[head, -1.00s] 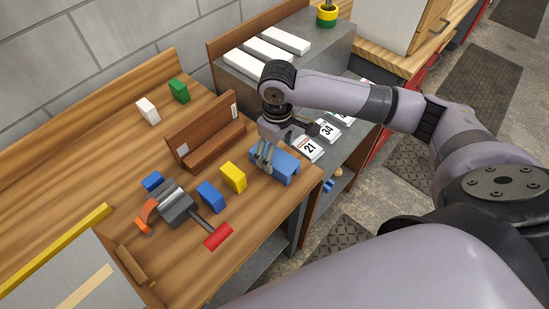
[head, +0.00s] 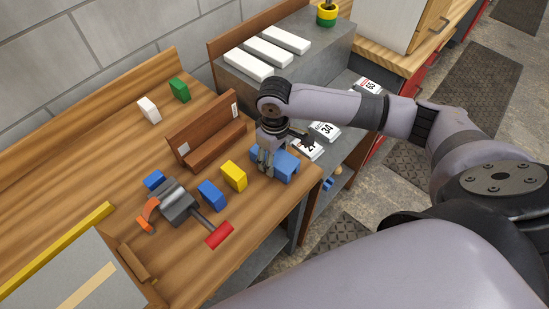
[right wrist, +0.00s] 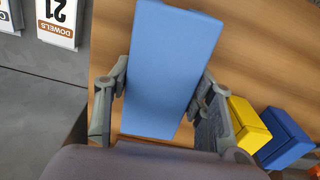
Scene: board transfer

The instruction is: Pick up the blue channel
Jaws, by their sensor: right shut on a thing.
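The blue channel (head: 286,167) sits at the right end of the wooden bench, near its edge. It fills the middle of the right wrist view (right wrist: 168,70) as a long flat blue top. My right gripper (head: 265,166) is over the left part of the channel, fingers pointing down. In the right wrist view the gripper's two fingers (right wrist: 160,104) lie against opposite sides of the channel, shut on it. I cannot tell any gap between the channel and the bench. My left gripper is not in view.
A yellow block (head: 233,176) and a blue block (head: 211,195) stand left of the channel. A red-handled tool (head: 219,235) lies in front. A brown wooden holder (head: 207,133) stands behind. Numbered white packs (head: 325,131) lie on the grey surface to the right.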

